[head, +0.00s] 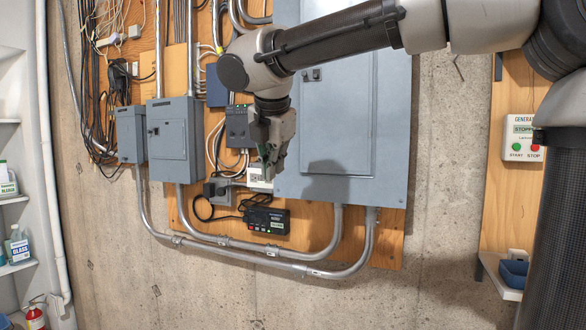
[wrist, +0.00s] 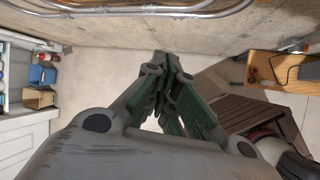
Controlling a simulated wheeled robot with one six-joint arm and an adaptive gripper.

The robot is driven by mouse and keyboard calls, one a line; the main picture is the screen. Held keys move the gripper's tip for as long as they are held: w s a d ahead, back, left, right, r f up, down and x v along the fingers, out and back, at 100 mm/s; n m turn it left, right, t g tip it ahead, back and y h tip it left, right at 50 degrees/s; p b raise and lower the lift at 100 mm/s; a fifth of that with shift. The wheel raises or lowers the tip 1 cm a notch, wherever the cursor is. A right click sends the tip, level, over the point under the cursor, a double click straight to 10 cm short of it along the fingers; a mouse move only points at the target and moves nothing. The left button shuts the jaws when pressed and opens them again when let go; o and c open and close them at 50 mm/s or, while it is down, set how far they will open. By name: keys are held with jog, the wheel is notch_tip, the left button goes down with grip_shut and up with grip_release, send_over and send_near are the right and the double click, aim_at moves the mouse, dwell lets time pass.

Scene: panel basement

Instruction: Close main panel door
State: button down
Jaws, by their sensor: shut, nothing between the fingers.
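The main panel (head: 390,130) is a large grey metal cabinet on the plywood wall board in the head view. Its door (head: 340,150) looks flush with the cabinet, with a small dark latch near its upper left. My arm crosses in front of its top. My gripper (head: 268,172) points down just left of the panel's lower left edge, in front of small devices on the board. Whether it touches anything cannot be told. In the wrist view, the fingers (wrist: 165,65) meet at the tips with nothing between them. The panel is not in the wrist view.
Smaller grey boxes (head: 172,140) hang left of the panel. Metal conduits (head: 300,262) curve below it, near a black device (head: 267,219). A generator control box (head: 523,138) is at right. Shelves (head: 15,200) stand at left. The wrist view shows open floor (wrist: 90,75) and a brown slatted item (wrist: 250,110).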

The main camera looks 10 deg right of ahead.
aim_at(307, 168)
jog(key=w+d+r+n+t+h, duration=0.1)
jog(key=w+d+r+n+h, duration=0.15)
jog(key=d+r+h, duration=0.2)
jog(key=shift+n+y, duration=0.45)
jog(key=x, duration=0.7)
jog(key=d+r+x, duration=0.1)
jog(key=x, duration=0.3)
jog(key=shift+w+d+f, duration=0.1)
jog(key=shift+w+d, duration=0.1)
jog(key=shift+w, duration=0.4)
jog(key=shift+w+d, duration=0.4)
jog(key=shift+w, duration=0.25)
jog(key=shift+w+d+m+h, duration=0.2)
jog(key=shift+w+m, duration=0.1)
jog(key=shift+w, duration=0.15)
jog(key=shift+w+d+m+h, duration=0.1)
jog(key=shift+w+m+h, duration=0.15)
jog(key=shift+w, duration=0.2)
jog(key=shift+s+a, duration=0.1)
